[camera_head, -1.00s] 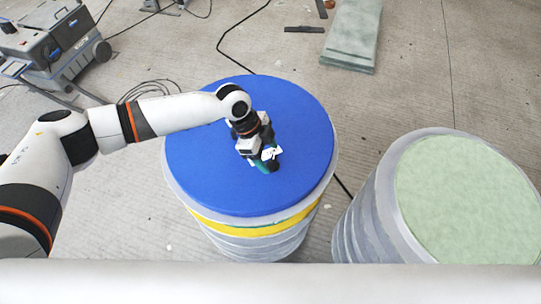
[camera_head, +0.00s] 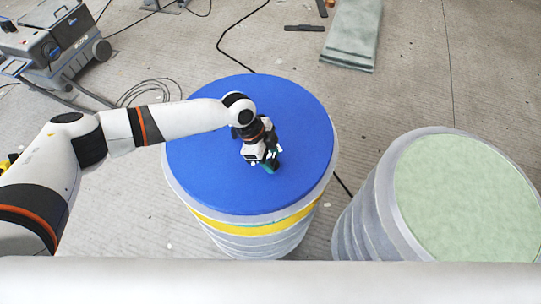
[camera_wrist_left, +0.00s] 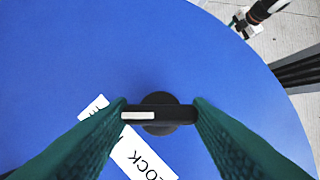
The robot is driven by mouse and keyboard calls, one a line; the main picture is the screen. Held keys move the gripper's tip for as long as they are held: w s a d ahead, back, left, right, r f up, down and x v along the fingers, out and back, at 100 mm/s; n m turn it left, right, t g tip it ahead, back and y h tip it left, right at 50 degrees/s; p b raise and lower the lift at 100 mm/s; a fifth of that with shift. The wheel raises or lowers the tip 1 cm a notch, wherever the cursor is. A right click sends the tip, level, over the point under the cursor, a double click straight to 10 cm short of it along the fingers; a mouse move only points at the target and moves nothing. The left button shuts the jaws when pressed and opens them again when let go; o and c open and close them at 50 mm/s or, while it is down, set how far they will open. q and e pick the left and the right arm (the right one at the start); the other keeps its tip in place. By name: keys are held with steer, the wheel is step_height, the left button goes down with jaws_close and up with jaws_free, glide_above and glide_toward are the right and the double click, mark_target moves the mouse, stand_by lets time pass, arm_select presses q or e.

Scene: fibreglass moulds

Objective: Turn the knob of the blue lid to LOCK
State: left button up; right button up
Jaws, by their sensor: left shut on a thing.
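The blue lid (camera_head: 210,160) lies on top of a round drum-like mould. It fills most of the left wrist view (camera_wrist_left: 60,50). My left gripper (camera_wrist_left: 160,113) is shut on the black knob (camera_wrist_left: 158,125) near the lid's middle, with one green finger at each end of its bar. The bar's white mark (camera_wrist_left: 137,115) is at the left end in that view. In the head view my left gripper (camera_head: 268,162) covers the knob.
A second mould with a pale green top (camera_head: 465,200) stands at the right. A wheeled machine (camera_head: 50,45) and cables are at the upper left. A green-grey slab (camera_head: 353,35) lies on the floor. At the upper right of the wrist view is my right gripper (camera_wrist_left: 240,25), its fingers unclear.

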arm_select(q)
steer(key=shift+s+r+n+t+p, duration=0.1)
steer(key=shift+r+n+t+p, duration=0.15)
steer(key=shift+n+p, duration=0.7)
steer(key=n+t+p, duration=0.1)
steer(key=n+p, duration=0.1)
steer(key=p, duration=0.1)
steer(key=n+t+p, duration=0.1)
steer(key=n+p, duration=0.2)
steer(key=n+t+p, duration=0.1)
steer(key=n+p, duration=0.1)
steer(key=p, duration=0.1)
steer(key=shift+s+d+n+y, duration=0.1)
steer(key=shift+s+n+y, duration=0.15)
steer(key=shift+n+y, duration=0.15)
steer(key=n+p, duration=0.1)
steer(key=n, duration=0.1)
steer(key=n+t+y+p, duration=0.1)
steer(key=n+p, duration=0.1)
steer(key=shift+d+f+n, duration=0.1)
steer(key=shift+d+n, duration=0.05)
steer(key=shift+n, duration=0.1)
steer(key=shift+f+n+t+y+p, duration=0.1)
steer(key=shift+n+t+y+p, duration=0.55)
steer(key=shift+n, duration=1.15)
steer(key=shift+g, duration=0.3)
steer(key=o, duration=1)
